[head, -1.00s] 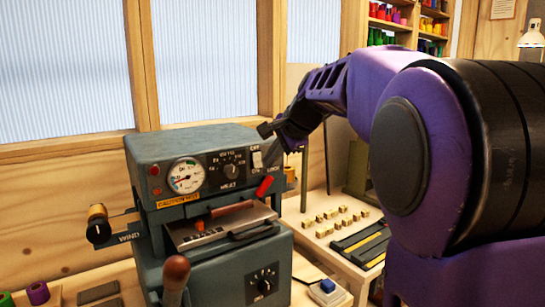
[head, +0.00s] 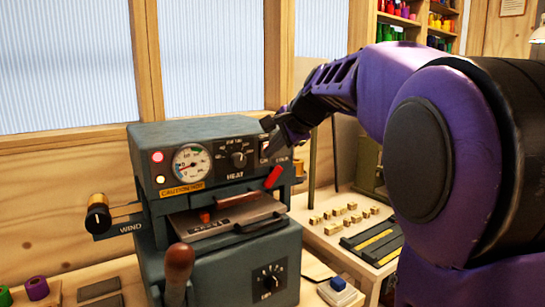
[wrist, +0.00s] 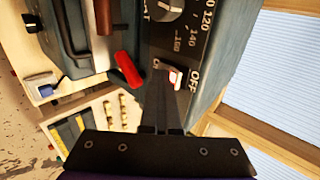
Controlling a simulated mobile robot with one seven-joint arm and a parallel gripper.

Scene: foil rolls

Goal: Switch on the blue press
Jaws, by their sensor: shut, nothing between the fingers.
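The blue-grey press (head: 215,140) stands on the bench. Two lamps at the left of the panel glow, a pink-red one (head: 157,156) and a yellow one (head: 160,180). In the wrist view the switch (wrist: 176,79) shows white and red between the ON and OFF labels. My gripper (wrist: 163,78) is shut and empty, its tips right at the switch; I cannot tell if they touch. It also shows in the head view (head: 268,126).
A red-tipped lever (head: 273,177) sticks out just below the switch. A brown-knobbed handle (head: 179,262) rises in front, and a winding crank (head: 97,217) juts left. Small brass blocks (head: 340,214) and a blue button box (head: 338,286) lie to the right.

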